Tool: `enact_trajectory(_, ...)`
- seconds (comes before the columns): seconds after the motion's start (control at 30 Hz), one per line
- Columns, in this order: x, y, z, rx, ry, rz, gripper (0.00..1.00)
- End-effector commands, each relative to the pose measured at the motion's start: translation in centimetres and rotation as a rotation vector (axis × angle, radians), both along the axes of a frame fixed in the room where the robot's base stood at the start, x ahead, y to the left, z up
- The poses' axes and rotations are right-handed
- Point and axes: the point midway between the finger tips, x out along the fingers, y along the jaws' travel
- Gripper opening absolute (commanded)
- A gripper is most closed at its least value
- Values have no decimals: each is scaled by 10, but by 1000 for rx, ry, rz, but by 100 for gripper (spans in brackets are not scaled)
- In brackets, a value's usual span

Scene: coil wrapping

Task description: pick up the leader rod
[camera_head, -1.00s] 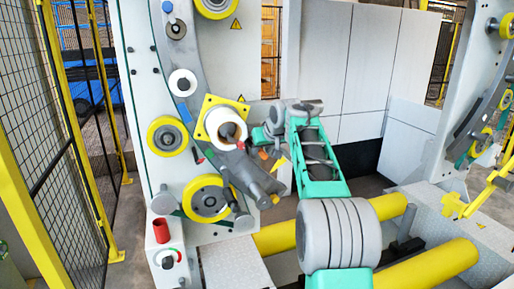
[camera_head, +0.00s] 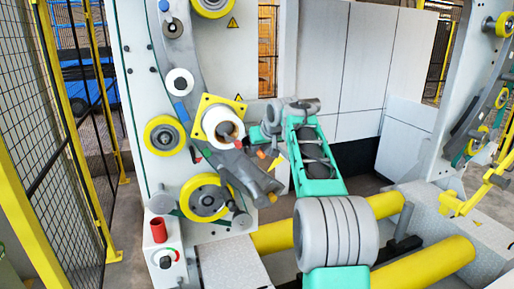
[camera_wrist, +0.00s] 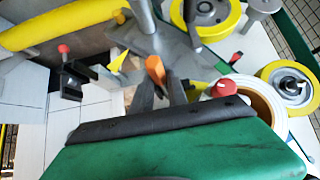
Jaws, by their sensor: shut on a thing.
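A short orange piece, which I take for the leader rod (camera_wrist: 155,68), stands between the dark fingertips of my gripper (camera_wrist: 162,92) in the wrist view. My gripper is shut on it. In the head view the orange piece (camera_head: 261,154) shows small, just right of the white roll. My gripper (camera_head: 268,145) there is partly hidden by my own wrist. The rod's lower part is hidden by the fingers, and I cannot tell whether it touches the grey curved plate (camera_head: 222,160) behind it.
The white roll (camera_head: 217,121) on a yellow square plate sits close left of my gripper. Yellow rollers (camera_head: 206,197) stand out from the machine's white panel. Thick yellow bars (camera_head: 425,264) cross below. A wire fence (camera_head: 75,170) is at the left.

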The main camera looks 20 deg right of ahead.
Motion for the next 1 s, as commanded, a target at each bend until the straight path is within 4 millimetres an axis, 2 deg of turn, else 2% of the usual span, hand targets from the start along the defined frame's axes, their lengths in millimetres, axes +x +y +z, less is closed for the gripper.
enact_trajectory(0.17,1,0,15,-2,-6,1,0)
enact_trajectory(0.27,1,-1,35,-2,-6,1,0)
enact_trajectory(0.37,-20,0,56,-3,-8,-1,0)
enact_trajectory(0.5,-54,1,99,-4,-8,-2,0)
enact_trajectory(0.57,-75,2,100,-4,-6,-2,0)
enact_trajectory(0.7,-112,4,118,-1,-5,-3,0)
enact_trajectory(0.83,-132,5,128,-1,-3,-2,0)
enact_trajectory(1.0,-140,6,130,1,-1,-1,0)
